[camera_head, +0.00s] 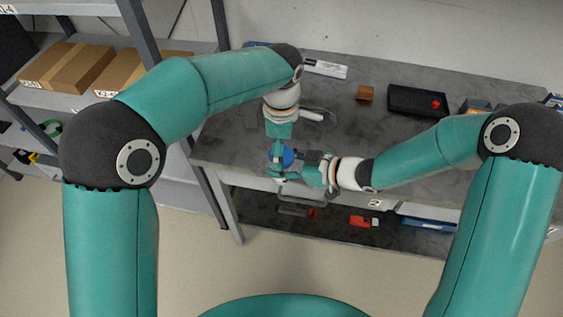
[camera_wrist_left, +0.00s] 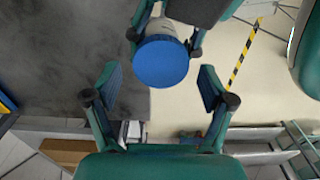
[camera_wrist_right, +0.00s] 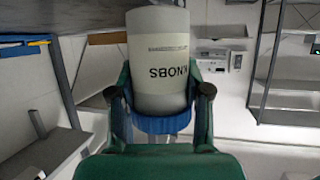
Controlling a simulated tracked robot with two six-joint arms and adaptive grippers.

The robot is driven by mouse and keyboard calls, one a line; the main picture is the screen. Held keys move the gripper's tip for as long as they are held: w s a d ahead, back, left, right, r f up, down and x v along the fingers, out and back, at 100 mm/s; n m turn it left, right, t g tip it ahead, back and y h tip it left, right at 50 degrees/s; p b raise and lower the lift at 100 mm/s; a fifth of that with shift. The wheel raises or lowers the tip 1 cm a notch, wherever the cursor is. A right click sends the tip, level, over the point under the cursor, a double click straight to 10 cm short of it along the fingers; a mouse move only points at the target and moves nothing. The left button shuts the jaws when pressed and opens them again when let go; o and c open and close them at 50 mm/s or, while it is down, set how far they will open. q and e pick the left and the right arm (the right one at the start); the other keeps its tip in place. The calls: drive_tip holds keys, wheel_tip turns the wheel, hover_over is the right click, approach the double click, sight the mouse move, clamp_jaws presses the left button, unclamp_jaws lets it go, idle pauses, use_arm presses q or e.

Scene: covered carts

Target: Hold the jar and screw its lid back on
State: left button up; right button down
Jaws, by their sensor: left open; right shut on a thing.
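The jar is a pale grey cylinder marked KNOBS, large in the right wrist view (camera_wrist_right: 158,60) and partly showing behind its lid in the left wrist view (camera_wrist_left: 165,28). My right gripper (camera_wrist_right: 160,98) is shut on the jar, a finger on each side. The blue lid sits at the jar's mouth end, seen face-on in the left wrist view (camera_wrist_left: 160,62) and in the head view (camera_head: 287,154). I cannot tell how tightly it is seated. My left gripper (camera_wrist_left: 161,78) is open at the lid, with gaps between its fingers and the lid's rim.
The grey workbench (camera_head: 230,150) lies behind the grippers. On it are a black tray (camera_head: 415,100) with a red item and a small brown box (camera_head: 365,93). Cardboard boxes (camera_head: 65,65) fill the shelf at left. A lower shelf holds a red item (camera_head: 360,221).

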use_arm(q)
drive_tip(key=shift+f, duration=0.75)
drive_tip(key=shift+c, duration=0.3)
drive_tip(key=c, duration=1.1)
drive_tip(key=m, duration=0.6)
drive_tip(key=shift+m, duration=0.3)
drive_tip(key=shift+c, duration=0.2)
drive_tip(key=o, duration=1.3)
